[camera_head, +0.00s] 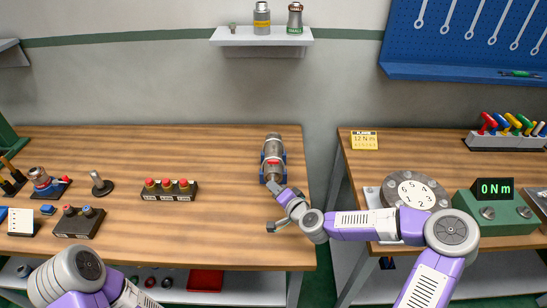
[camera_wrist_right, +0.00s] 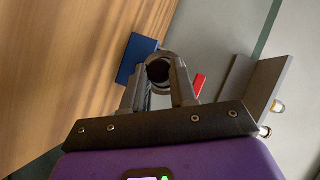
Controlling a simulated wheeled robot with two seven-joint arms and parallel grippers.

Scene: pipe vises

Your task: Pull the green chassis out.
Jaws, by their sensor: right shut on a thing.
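A grey metal cylinder (camera_head: 273,150) with a red mark lies in a blue cradle (camera_head: 263,158) near the right end of the left bench. My right gripper (camera_head: 276,187) reaches its near end. In the right wrist view my right gripper (camera_wrist_right: 160,88) is shut on the cylinder's round, hollow end (camera_wrist_right: 158,68), one finger on each side. The blue block (camera_wrist_right: 135,58) and a red tab (camera_wrist_right: 199,84) are beside it. I cannot make out a part that is clearly a green chassis; a green box (camera_head: 492,215) with a "0 Nm" display stands on the right bench. My left gripper is out of view.
A three-button box (camera_head: 170,190), a grey knob stand (camera_head: 101,184) and other fixtures stand on the left bench. A numbered round flange (camera_head: 414,190) stands on the right bench, across a gap. A wall shelf (camera_head: 262,37) is above. Bench around the cylinder is clear.

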